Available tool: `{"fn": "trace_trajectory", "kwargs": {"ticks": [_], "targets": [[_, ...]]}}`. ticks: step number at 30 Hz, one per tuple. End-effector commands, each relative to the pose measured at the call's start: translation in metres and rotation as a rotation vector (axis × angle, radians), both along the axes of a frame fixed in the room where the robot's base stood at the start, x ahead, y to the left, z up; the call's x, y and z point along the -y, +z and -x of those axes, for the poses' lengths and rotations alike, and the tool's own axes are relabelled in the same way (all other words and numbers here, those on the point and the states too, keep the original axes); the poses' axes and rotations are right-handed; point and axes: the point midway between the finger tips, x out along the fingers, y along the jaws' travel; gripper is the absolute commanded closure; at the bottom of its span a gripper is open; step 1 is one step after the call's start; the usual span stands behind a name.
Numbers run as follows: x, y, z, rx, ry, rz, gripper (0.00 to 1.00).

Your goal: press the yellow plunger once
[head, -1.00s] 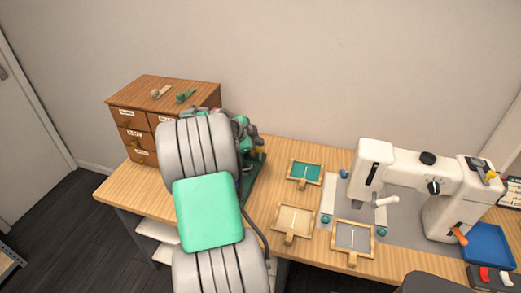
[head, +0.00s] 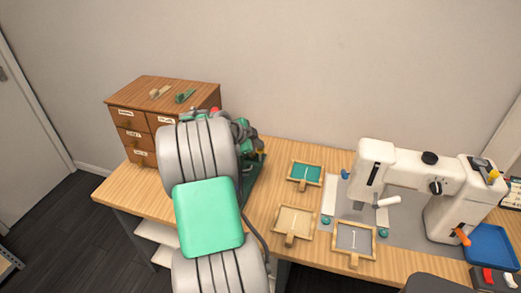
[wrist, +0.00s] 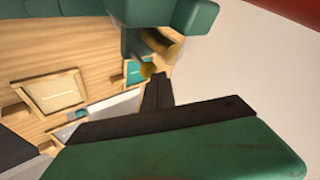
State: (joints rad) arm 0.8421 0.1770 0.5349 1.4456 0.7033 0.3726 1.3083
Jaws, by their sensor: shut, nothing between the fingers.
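A green press-like machine (head: 258,172) stands on the table, mostly hidden behind my arm in the head view. A small yellow part (head: 262,153), which looks like the plunger, shows at its right side. In the wrist view, yellow-brass cylinders (wrist: 160,44) hang under a green block (wrist: 172,14); I cannot tell which is the plunger. My gripper (wrist: 157,78) is shut and empty, its dark fingertips close below these cylinders. Whether they touch is unclear. In the head view my arm hides the fingertips.
A wooden drawer cabinet (head: 136,132) stands left of my arm. Several small framed trays, one with a green inside (head: 305,173), lie to the right. A white sewing machine (head: 410,165) and a blue tray (head: 490,246) are further right.

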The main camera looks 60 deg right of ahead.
Motion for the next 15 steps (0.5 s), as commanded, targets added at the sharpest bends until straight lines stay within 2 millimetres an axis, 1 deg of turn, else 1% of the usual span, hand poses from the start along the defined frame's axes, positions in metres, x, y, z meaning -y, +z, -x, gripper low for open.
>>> {"fn": "trace_trajectory", "kwargs": {"ticks": [15], "targets": [[-0.0002, -0.0072, 0.0, -0.001, 0.0, -0.001, 1.0]]}}
